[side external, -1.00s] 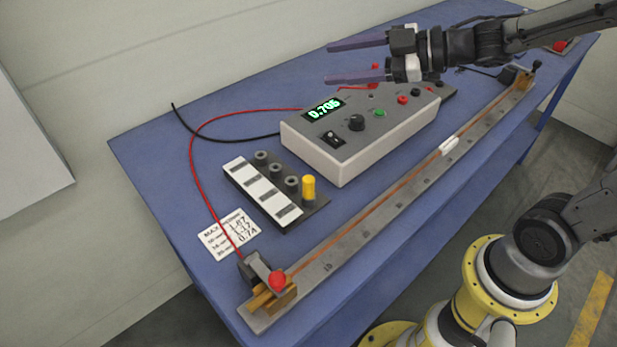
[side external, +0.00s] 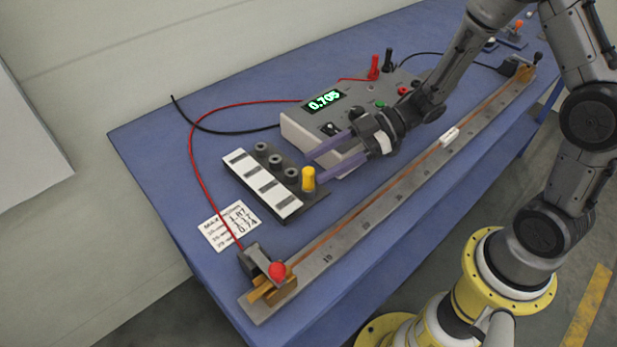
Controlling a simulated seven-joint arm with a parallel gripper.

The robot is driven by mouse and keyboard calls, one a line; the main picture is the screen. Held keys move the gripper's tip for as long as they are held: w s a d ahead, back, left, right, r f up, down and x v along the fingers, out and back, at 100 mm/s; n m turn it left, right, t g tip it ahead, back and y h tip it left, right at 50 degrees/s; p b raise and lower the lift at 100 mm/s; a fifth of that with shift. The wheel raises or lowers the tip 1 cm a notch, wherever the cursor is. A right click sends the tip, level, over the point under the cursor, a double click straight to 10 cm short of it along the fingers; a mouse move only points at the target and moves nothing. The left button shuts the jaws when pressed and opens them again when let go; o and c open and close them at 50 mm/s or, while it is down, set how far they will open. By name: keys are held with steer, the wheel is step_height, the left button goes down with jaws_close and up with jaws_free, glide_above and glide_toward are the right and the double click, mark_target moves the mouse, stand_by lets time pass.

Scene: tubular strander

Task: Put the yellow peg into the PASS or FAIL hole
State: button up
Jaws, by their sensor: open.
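The yellow peg (side external: 308,180) stands upright at the front right end of the dark peg block (side external: 318,206). Beside it in the same row are several grey round sockets or posts (side external: 276,161). A white strip (side external: 262,184) with dark labels, too small to read, runs along the block. My gripper (side external: 314,169) is open, with its two purple fingers pointing left and down towards the peg. The fingertips are close to the peg; whether they flank or touch it I cannot tell. I cannot tell which holes are PASS and FAIL.
The white meter box (side external: 300,140), showing 0.705, stands behind my gripper. A long ruler bar with a wire (side external: 345,228) runs along the front, ending in a clamp with a red knob (side external: 277,269). A number card (side external: 229,226) and red lead (side external: 192,140) lie left.

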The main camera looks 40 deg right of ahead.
mark_target(309, 183)
steer(key=shift+x, duration=3.45)
steer(key=shift+s, duration=0.2)
jaws_close()
